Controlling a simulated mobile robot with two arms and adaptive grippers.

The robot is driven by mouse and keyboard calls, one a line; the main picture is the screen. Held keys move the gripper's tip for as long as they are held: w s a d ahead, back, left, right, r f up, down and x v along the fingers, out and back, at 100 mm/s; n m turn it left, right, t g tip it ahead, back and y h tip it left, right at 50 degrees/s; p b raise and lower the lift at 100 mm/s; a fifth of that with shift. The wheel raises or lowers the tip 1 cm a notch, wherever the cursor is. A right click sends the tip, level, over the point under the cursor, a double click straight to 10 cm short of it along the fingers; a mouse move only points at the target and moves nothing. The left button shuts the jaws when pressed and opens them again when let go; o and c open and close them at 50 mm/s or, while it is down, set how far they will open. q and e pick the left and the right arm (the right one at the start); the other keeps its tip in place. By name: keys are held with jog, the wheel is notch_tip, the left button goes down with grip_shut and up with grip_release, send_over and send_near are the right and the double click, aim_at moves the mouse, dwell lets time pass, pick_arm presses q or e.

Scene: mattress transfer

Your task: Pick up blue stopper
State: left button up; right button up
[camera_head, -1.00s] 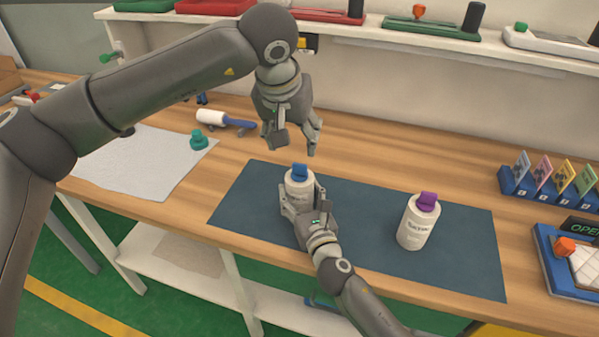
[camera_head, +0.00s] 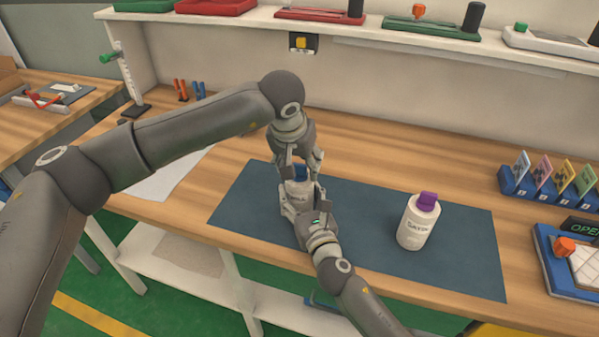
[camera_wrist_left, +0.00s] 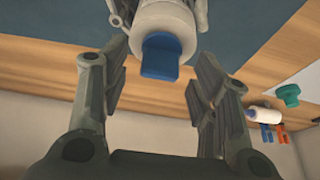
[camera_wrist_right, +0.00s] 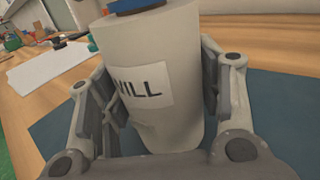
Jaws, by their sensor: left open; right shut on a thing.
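The blue stopper (camera_wrist_left: 160,57) sits on top of a white bottle (camera_wrist_right: 158,75). The bottle stands upright on the dark blue mat (camera_head: 455,255). In the head view the stopper (camera_head: 299,174) is partly hidden by my left fingers. My left gripper (camera_head: 301,163) is above the bottle, open, with a finger on either side of the stopper. In the left wrist view its fingers (camera_wrist_left: 155,85) stand apart from the stopper. My right gripper (camera_head: 303,210) is shut on the bottle's body. The right wrist view shows its fingers (camera_wrist_right: 158,100) on both sides of the bottle.
A second white bottle with a purple stopper (camera_head: 428,201) stands to the right on the mat. A white cloth or sheet (camera_head: 165,178) lies at the left. A card rack (camera_head: 545,190) and a tray (camera_head: 570,275) are at the far right. A shelf (camera_head: 400,30) runs above the back.

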aim_at(300, 164)
pick_arm(q)
jog(key=shift+w+d+f, duration=0.1)
jog(key=shift+w+f, duration=0.1)
jog(key=shift+f, duration=0.25)
jog(key=c, duration=0.9)
jog(key=shift+r, duration=0.25)
jog(key=shift+c, duration=0.2)
notch_tip(300, 164, up, 10)
jog(key=shift+f, duration=0.2)
jog(key=shift+c, duration=0.7)
pick_arm(e)
jog(key=o, duration=1.3)
